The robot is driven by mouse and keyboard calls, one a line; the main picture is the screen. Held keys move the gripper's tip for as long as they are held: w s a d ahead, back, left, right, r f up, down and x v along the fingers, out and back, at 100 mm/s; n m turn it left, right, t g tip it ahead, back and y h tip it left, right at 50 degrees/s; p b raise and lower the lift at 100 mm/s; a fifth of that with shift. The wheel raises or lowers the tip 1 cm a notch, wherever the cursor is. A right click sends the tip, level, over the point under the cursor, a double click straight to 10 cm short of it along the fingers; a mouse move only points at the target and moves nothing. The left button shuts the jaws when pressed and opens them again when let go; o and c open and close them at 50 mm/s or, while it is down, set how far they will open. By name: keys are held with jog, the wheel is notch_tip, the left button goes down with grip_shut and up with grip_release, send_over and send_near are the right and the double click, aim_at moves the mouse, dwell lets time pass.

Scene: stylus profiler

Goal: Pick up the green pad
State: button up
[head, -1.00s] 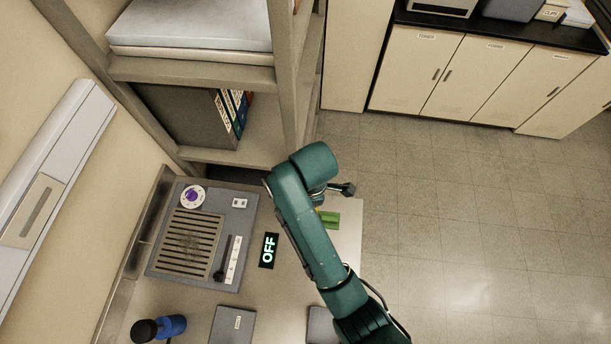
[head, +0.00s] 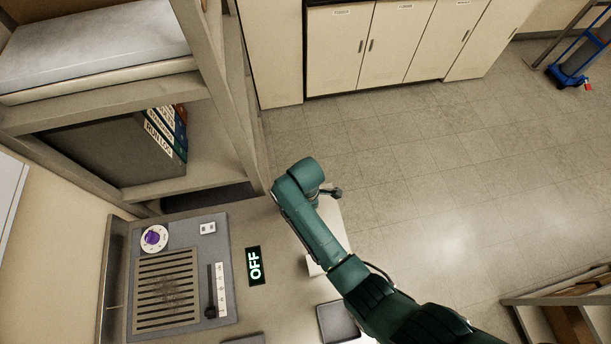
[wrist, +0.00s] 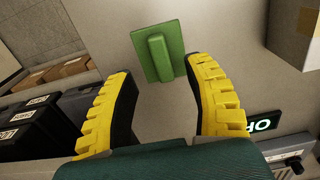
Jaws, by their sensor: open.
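The green pad (wrist: 157,50) is a flat green square with a raised bar across its middle. In the wrist view it lies on the pale bench top (wrist: 160,118), just beyond my fingertips. My gripper (wrist: 161,66) has two yellow toothed fingers with dark inner faces, spread apart with nothing between them. The pad's bar lines up roughly with the gap between the fingers. In the head view my green arm hides the pad, and the gripper's fingers cannot be made out there.
A black OFF sign (head: 255,266) lies on the bench beside a grey panel (head: 219,270) with a slotted grille and purple knob. A shelf unit (head: 213,150) stands behind the bench. Dark bins (wrist: 50,122) and a cardboard box (wrist: 296,32) flank the gripper in the wrist view.

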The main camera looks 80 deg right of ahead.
notch_tip(320, 180, down, 5)
jog(key=shift+w+a+r, duration=0.1)
jog(key=shift+w+a, duration=0.05)
grip_shut()
